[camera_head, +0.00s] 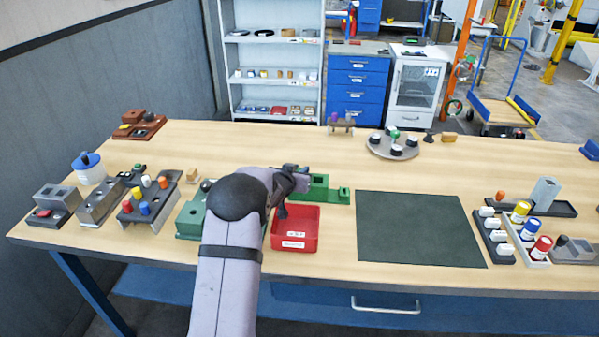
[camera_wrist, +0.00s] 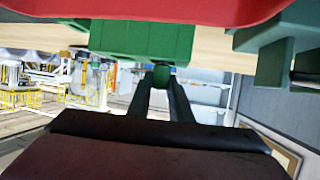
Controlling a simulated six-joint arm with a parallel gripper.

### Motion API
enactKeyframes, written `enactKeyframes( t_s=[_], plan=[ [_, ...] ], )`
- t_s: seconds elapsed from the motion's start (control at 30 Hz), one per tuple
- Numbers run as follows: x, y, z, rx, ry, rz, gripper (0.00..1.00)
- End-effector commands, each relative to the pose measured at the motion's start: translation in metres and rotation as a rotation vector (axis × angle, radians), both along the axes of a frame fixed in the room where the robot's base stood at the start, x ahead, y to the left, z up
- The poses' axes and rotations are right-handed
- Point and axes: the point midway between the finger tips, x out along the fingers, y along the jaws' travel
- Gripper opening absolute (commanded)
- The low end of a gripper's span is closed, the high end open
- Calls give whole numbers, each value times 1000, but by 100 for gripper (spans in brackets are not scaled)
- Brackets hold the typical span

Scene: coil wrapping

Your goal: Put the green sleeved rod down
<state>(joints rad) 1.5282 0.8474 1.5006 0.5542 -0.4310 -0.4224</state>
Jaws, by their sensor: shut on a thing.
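In the wrist view the two dark fingers of my gripper (camera_wrist: 163,82) are closed on the green sleeved rod (camera_wrist: 162,74), of which only a short green end shows between the tips. It appears right beside the green fixture block (camera_wrist: 140,40); I cannot tell whether they touch. In the head view my gripper (camera_head: 303,178) is over the left part of the green fixture (camera_head: 335,194), behind the red bin (camera_head: 296,229). The rod is not clearly visible there, hidden by the gripper.
A green block (camera_head: 190,220) stands left of my arm, beside a grey holder (camera_head: 150,205) with coloured pegs. A dark green mat (camera_head: 420,230) lies clear to the right. A round tray (camera_head: 392,150) with several small parts is at the back. Bottles (camera_head: 530,230) stand at far right.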

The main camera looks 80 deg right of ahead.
Motion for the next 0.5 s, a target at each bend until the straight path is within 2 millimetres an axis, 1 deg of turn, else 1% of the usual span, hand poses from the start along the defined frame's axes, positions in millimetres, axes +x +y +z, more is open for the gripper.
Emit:
enactKeyframes(
  t_s=[0.07, 0.33, 0.5],
  plan=[
    [0, 0, -3, -2, 0, 0, 0],
    [0, 0, -4, -3, 0, 0, 0],
    [0, 0, -9, -3, 0, 0, 0]
  ],
)
